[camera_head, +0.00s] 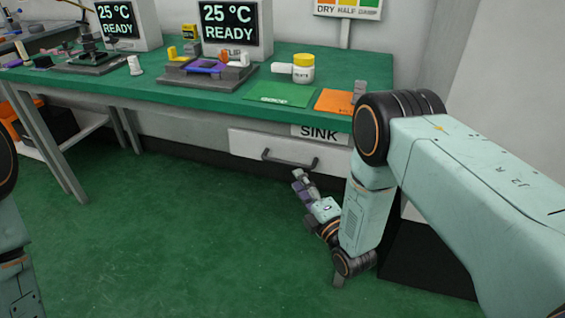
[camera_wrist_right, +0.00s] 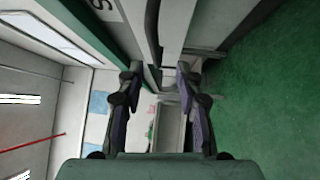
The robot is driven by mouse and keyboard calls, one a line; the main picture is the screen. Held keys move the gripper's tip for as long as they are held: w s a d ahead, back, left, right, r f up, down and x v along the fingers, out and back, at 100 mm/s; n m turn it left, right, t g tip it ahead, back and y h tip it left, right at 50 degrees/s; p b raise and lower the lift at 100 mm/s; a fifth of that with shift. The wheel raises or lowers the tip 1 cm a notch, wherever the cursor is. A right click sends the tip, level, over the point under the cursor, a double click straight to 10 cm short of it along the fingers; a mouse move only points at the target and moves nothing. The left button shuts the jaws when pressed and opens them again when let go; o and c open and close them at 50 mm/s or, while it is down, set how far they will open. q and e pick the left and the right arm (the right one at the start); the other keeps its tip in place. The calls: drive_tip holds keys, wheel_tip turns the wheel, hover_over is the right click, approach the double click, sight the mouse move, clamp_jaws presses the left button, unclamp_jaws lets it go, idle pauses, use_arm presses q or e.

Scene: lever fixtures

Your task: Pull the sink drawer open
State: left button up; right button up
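The sink drawer (camera_head: 250,148) has a white front under the right part of the green-topped table, below the "SINK" label (camera_head: 318,132). It looks closed. Its dark grey bar handle (camera_head: 290,161) runs across the front. My right gripper (camera_head: 298,178) is just below and in front of the handle's right part; I cannot tell whether it touches. In the right wrist view the two fingers of this gripper (camera_wrist_right: 158,78) are spread apart, with a dark bar that looks like the handle (camera_wrist_right: 152,30) ahead between them. My left gripper is out of view; only part of my left arm shows.
The table (camera_head: 190,97) carries two "25 °C READY" displays (camera_head: 230,26), a yellow-lidded jar (camera_head: 303,68), a green mat (camera_head: 281,94) and an orange mat (camera_head: 334,101). The green floor before the drawer is clear.

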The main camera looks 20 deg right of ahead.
sight(288, 163)
drive_tip(key=shift+n, duration=0.5)
drive_tip(key=b+x, duration=0.1)
drive_tip(key=x, duration=0.3)
drive_tip(key=b+x, duration=0.1)
drive_tip(key=x, duration=0.1)
drive_tip(key=shift+w+a+r+b, duration=0.1)
drive_tip(key=shift+w+r+b, duration=0.2)
drive_tip(key=shift+w+r, duration=0.15)
drive_tip(key=shift+w, duration=0.35)
drive_tip(key=shift+a, duration=0.1)
clamp_jaws()
